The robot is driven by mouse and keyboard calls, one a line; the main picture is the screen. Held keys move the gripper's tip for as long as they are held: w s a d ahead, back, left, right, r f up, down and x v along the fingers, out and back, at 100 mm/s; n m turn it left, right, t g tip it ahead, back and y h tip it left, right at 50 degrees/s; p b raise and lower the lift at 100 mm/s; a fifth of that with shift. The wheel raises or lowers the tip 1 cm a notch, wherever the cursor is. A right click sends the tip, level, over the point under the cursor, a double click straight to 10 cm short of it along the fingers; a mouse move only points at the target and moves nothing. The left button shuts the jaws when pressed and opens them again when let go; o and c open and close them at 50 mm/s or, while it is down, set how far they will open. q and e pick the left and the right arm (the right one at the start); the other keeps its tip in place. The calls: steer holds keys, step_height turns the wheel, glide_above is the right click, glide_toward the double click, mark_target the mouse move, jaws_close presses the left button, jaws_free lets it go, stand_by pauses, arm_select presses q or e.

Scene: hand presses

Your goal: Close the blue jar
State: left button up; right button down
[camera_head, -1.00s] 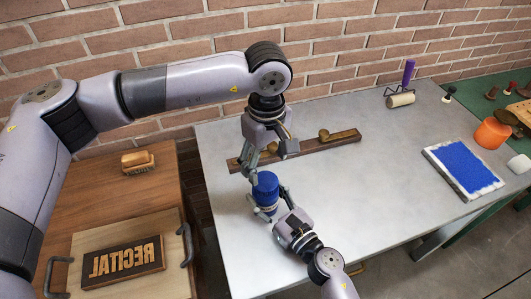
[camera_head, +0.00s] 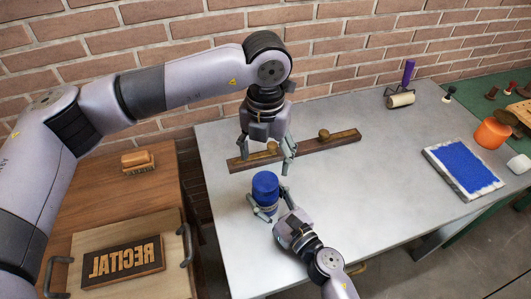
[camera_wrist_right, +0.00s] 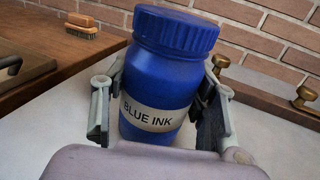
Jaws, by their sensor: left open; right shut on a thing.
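The blue jar (camera_head: 265,192) stands on the grey metal table. In the right wrist view the jar (camera_wrist_right: 158,85) reads "BLUE INK", and its ribbed blue lid (camera_wrist_right: 176,32) sits on top of it. My right gripper (camera_head: 266,211) is shut around the jar's body, with one finger on each side. My left gripper (camera_head: 268,161) is open and empty, pointing down just behind and above the jar, apart from the lid. Whether the lid is fully tight cannot be told.
A wooden rail with brass knobs (camera_head: 335,141) lies behind the jar. A blue ink slab (camera_head: 462,168), an orange cup (camera_head: 491,133) and a purple-handled roller (camera_head: 401,99) are to the right. A brush (camera_head: 138,161) and RECITAL plate (camera_head: 122,261) are on the left. Mid-table is clear.

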mark_target(265, 181)
arm_select(q)
steer(key=shift+r+n, duration=0.1)
steer(key=shift+n, duration=1.3)
steer(key=shift+f, duration=4.05)
steer(key=shift+c, duration=0.2)
